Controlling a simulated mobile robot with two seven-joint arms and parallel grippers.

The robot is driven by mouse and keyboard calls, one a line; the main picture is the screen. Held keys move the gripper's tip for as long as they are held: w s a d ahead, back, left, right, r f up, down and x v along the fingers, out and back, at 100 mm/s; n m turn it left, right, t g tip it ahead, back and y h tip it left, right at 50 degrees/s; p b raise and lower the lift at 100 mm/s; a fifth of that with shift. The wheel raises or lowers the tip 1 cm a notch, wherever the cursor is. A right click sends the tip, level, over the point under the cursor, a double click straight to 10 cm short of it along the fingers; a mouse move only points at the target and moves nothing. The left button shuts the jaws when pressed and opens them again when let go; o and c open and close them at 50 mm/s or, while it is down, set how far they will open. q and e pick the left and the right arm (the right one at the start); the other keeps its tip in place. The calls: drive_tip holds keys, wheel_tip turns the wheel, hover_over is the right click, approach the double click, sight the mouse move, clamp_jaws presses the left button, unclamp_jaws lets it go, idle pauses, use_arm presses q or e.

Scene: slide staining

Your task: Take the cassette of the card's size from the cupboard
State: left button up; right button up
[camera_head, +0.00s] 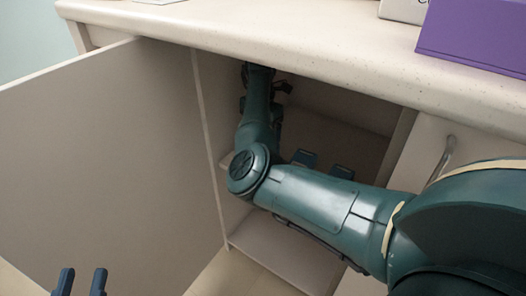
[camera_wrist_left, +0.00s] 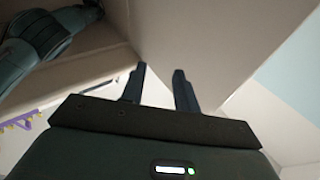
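The cupboard (camera_head: 285,255) under the counter stands open. My right arm crosses in front of the opening and bends up into the cupboard. Its hand end is dark and partly hidden under the counter edge, so its fingers cannot be made out. My left gripper (camera_head: 81,282) is open and empty in front of the cupboard door, low at the left. Its spread fingers also show in the left wrist view (camera_wrist_left: 160,88). No card is visible.
The open cupboard door (camera_head: 110,160) fills the left side. The countertop (camera_head: 290,40) overhangs the opening. A purple box (camera_head: 475,35) and a white box (camera_head: 403,10) stand on it. A closed door with a metal handle (camera_head: 441,160) is at the right, partly behind my right arm.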

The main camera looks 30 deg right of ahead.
drive_tip(key=f, duration=0.1)
drive_tip(key=f+b, duration=0.1)
drive_tip(key=shift+s+d+f, duration=0.15)
drive_tip(key=shift+s+f, duration=0.05)
drive_tip(key=shift+f, duration=0.2)
wheel_tip(320, 180, down, 2)
drive_tip(key=shift+f+b, duration=0.2)
drive_tip(key=shift+b, duration=0.5)
drive_tip(key=shift+f, duration=0.25)
use_arm(q)
drive_tip(key=shift+w+a+r+m+t+h, duration=0.1)
drive_tip(key=shift+w+r+m+t+h, duration=0.25)
drive_tip(key=shift+r, duration=0.3)
drive_tip(key=shift+w+r+m+t+h, duration=0.15)
drive_tip(key=shift+r+m+t+h, duration=0.25)
drive_tip(key=shift+r, duration=0.2)
use_arm(e)
drive_tip(key=c, duration=1.2)
